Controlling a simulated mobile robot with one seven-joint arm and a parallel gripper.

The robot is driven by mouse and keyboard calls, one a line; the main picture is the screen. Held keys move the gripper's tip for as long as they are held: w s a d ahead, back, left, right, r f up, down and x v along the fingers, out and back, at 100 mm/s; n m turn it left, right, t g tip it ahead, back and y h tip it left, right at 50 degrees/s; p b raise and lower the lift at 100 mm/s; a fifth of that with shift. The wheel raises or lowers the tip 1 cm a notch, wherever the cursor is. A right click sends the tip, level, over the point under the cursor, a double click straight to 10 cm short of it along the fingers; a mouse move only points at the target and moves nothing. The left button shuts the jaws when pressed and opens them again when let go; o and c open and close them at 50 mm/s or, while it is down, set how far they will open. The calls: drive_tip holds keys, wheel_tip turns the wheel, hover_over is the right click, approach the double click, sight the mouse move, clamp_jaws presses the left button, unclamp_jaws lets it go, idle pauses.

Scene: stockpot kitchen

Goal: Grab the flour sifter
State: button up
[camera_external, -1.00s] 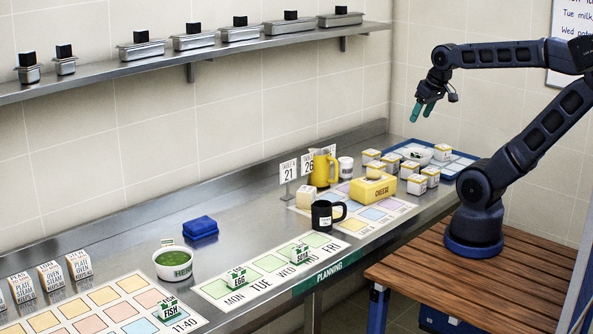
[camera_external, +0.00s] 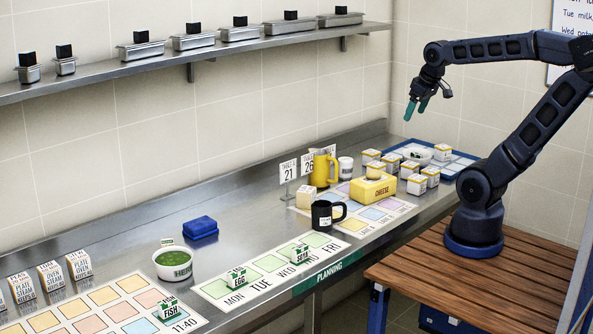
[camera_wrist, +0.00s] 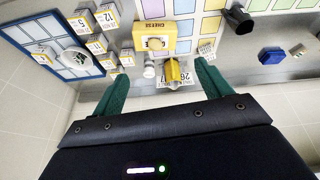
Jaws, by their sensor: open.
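No readable label marks the flour sifter. The tall yellow can with a side handle (camera_external: 322,168) looks most like it; it stands upright on the steel counter beside the number cards. In the wrist view the yellow can (camera_wrist: 173,72) shows between my fingers, nearer the right one, but well beyond them. A black mug with a handle (camera_external: 322,216) stands in front of it. My gripper (camera_external: 416,110) is open and empty, high above the back right of the counter, its teal fingers pointing down. It touches nothing.
A yellow cheese box (camera_external: 373,189) and a white jar (camera_external: 345,167) stand close to the yellow can. Number cards (camera_external: 289,171) stand on its left. A blue tray (camera_external: 455,163) with small boxes and a bowl is at right. A shelf (camera_external: 190,56) runs along the wall.

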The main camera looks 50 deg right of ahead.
drive_tip(key=w+d+f+n+g, duration=0.1)
drive_tip(key=w+n, duration=0.3)
drive_tip(key=w, duration=0.6)
drive_tip(key=n+g, duration=0.3)
drive_tip(key=n, duration=0.9)
hover_over(346, 159)
wheel_tip(346, 159, down, 21)
drive_tip(key=shift+a+r, duration=0.1)
drive_tip(key=shift+r, duration=0.1)
wheel_tip(346, 159, down, 6)
drive_tip(key=shift+r, duration=0.1)
drive_tip(key=shift+d+f, duration=0.15)
drive_tip(key=shift+f, duration=1.2)
drive_tip(key=shift+d+f, duration=0.15)
drive_tip(key=shift+f, duration=1.15)
drive_tip(key=c, duration=1.1)
drive_tip(key=shift+c, duration=0.2)
